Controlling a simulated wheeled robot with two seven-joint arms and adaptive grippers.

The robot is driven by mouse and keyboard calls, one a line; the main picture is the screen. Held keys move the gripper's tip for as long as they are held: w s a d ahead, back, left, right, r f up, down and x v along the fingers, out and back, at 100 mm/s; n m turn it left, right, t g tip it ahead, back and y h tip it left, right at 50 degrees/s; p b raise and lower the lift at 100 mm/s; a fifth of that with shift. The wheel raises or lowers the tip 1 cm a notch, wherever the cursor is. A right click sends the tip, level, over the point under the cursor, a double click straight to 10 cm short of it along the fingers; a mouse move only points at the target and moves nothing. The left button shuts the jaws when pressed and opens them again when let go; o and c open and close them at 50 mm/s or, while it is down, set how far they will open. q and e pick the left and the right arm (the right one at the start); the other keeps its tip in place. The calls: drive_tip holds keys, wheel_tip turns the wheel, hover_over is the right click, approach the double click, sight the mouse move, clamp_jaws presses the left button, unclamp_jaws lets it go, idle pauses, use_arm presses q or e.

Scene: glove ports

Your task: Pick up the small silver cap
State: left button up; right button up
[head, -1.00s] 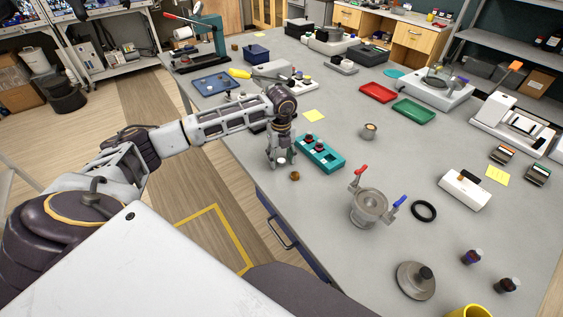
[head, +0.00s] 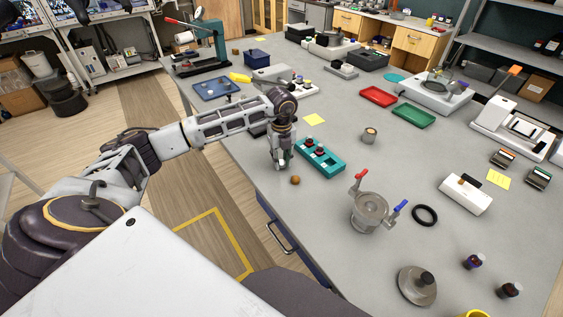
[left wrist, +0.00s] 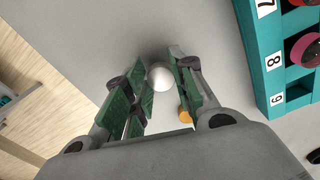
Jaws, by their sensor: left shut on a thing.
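The small silver cap (left wrist: 159,77) shows in the left wrist view as a round, pale, shiny top between my left fingertips. My left gripper (head: 281,166) points down at the table near its left edge, and in the left wrist view its green-padded fingers (left wrist: 157,84) are shut on the cap. In the head view the fingers mostly hide the cap. I cannot tell whether it is clear of the table. My right gripper is in neither view.
A teal numbered rack (head: 333,168) with dark red-topped vials stands just right of the gripper; its side also shows in the left wrist view (left wrist: 252,55). A small brown-orange cap (head: 295,180) lies close by. A metal pot (head: 369,212) stands farther right.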

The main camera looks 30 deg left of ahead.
sight(281, 161)
use_arm(q)
wheel_tip(281, 161, up, 9)
drive_tip(key=shift+b, duration=0.4)
drive_tip(key=shift+f, duration=0.15)
idle(0.5)
